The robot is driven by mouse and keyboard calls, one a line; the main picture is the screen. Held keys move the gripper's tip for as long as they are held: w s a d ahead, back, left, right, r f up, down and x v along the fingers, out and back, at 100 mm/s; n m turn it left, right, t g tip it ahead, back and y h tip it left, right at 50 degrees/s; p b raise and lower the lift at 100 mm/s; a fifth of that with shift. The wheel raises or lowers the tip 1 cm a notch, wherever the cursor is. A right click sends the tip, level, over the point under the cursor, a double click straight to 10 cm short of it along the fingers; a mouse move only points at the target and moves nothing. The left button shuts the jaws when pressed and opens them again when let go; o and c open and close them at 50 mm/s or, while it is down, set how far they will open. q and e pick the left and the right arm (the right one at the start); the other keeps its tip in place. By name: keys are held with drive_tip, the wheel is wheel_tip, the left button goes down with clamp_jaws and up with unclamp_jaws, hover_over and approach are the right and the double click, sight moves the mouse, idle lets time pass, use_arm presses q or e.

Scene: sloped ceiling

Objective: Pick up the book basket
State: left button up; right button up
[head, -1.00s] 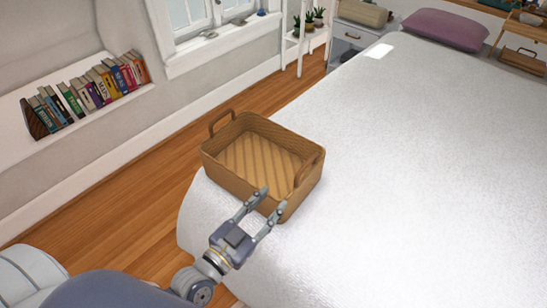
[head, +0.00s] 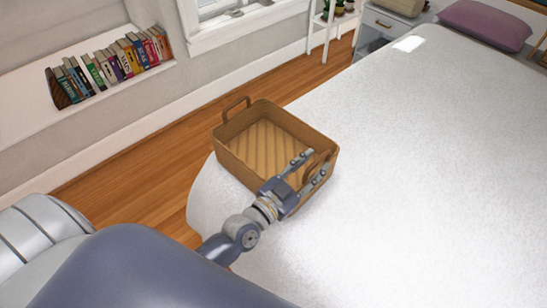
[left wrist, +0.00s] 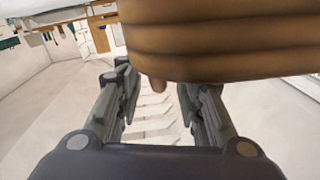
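The book basket (head: 262,150) is a tan woven box with a looped handle at each of two opposite ends. It is empty and sits upright on the near corner of the white bed. My left gripper (head: 311,167) is open at the basket's right-hand handle (head: 318,162), with its fingers apart on either side of it. I cannot tell whether they touch it. In the left wrist view the brown ribbed basket wall (left wrist: 220,45) fills the upper right, above the open fingers of the left gripper (left wrist: 162,88). My right gripper is not in view.
The white bed (head: 420,170) spreads to the right, mostly clear, with a purple pillow (head: 485,24) at its far end. A row of books (head: 110,65) stands on a wall ledge at left. Wooden floor (head: 135,165) lies between bed and wall.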

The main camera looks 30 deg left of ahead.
use_arm(q)
drive_tip(key=shift+x, duration=1.15)
drive_tip(key=shift+w+f, duration=0.1)
drive_tip(key=shift+w, duration=0.1)
clamp_jaws()
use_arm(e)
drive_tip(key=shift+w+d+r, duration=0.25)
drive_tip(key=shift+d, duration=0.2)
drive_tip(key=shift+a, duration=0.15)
